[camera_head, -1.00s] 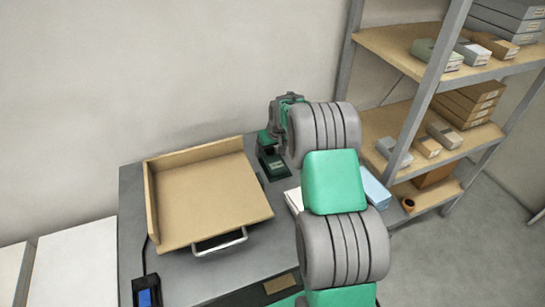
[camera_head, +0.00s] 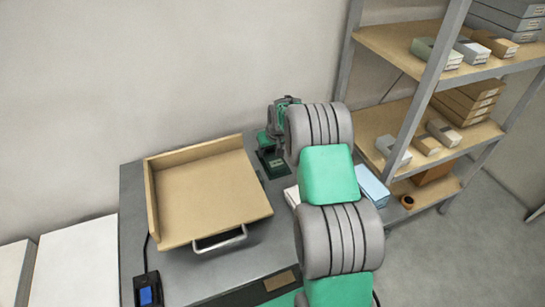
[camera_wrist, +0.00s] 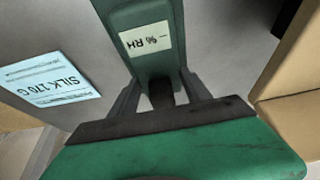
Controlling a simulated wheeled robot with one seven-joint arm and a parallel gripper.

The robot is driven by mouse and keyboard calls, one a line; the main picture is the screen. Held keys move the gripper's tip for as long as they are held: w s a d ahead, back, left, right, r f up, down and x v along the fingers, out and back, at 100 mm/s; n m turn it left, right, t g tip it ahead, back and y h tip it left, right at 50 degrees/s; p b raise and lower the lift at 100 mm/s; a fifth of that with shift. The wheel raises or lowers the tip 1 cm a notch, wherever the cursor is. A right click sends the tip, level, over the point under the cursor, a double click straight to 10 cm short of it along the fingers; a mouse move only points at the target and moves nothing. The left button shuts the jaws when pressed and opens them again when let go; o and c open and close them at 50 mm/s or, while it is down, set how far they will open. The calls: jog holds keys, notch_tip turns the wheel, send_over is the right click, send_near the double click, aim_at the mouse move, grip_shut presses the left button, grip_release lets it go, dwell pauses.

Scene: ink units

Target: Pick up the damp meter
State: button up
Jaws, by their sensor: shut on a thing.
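The damp meter is a dark green device with a pale "% RH" label; it fills the upper middle of the wrist view (camera_wrist: 150,45). In the head view its dark green end (camera_head: 273,164) shows at the back of the grey table, below my gripper (camera_head: 276,143). My gripper's dark fingers (camera_wrist: 162,88) in the wrist view are closed on both sides of the meter's narrower dark part. Much of the meter is hidden by my gripper and arm in the head view. I cannot tell whether it is clear of the table.
A tan tray (camera_head: 205,190) with a metal handle stands left of the meter. A pale blue pack (camera_head: 372,186) lies right of my arm. A label reading "SILK 170 G" (camera_wrist: 50,80) shows in the wrist view. A blue-screened device (camera_head: 147,291) sits front left. Shelves (camera_head: 400,40) stand at right.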

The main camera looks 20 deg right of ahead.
jog(key=c, duration=0.6)
jog(key=shift+o, duration=0.2)
jog(key=shift+r, duration=0.1)
